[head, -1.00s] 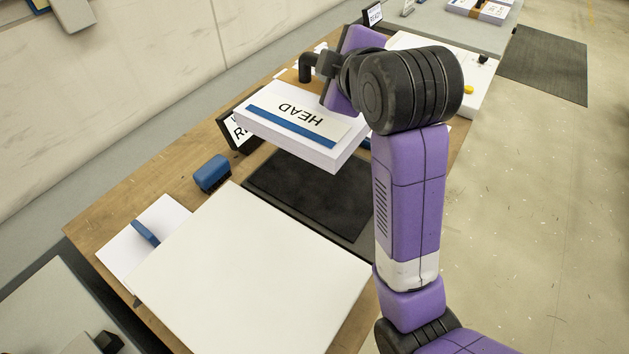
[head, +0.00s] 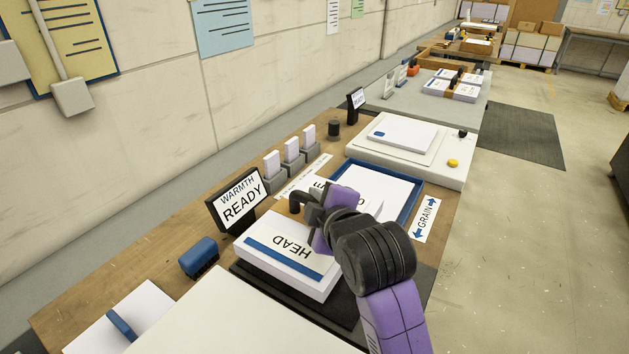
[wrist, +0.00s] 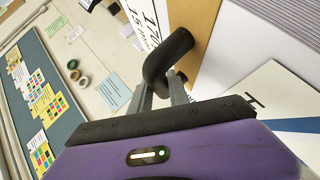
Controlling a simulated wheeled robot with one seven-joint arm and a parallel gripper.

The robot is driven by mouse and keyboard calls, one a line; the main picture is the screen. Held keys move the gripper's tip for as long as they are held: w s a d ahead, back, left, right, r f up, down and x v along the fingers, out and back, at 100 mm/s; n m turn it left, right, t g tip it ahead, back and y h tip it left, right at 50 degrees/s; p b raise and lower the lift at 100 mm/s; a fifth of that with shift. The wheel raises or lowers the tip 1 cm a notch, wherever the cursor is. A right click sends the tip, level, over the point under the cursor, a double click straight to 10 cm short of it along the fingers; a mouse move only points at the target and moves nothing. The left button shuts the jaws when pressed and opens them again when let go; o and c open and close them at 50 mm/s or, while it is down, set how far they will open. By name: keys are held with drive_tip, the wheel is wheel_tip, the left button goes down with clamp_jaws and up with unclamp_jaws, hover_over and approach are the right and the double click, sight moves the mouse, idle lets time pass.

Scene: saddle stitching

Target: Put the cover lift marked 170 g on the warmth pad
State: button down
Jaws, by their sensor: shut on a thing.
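The cover lift (head: 288,262) is a thick white stack with a blue band and a sheet lettered HEAD. The handle also shows in the head view (head: 302,200). My wrist hides part of the lift's right end.
A WARMTH READY sign (head: 238,205) and a blue block (head: 198,256) stand left of the pad. Beyond it is a blue-rimmed tray (head: 412,203) with white sheets. A large white board (head: 235,322) is in front. Small holders (head: 292,158) line the left.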

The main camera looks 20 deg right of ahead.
sight(335, 261)
drive_tip(key=shift+f, duration=4.25)
drive_tip(key=shift+f, duration=0.15)
drive_tip(key=c, duration=1.3)
unclamp_jaws()
drive_tip(key=shift+f+b, duration=0.25)
drive_tip(key=shift+b, duration=0.05)
drive_tip(key=shift+o, duration=0.2)
drive_tip(key=shift+r, duration=0.15)
drive_tip(key=v, duration=1.2)
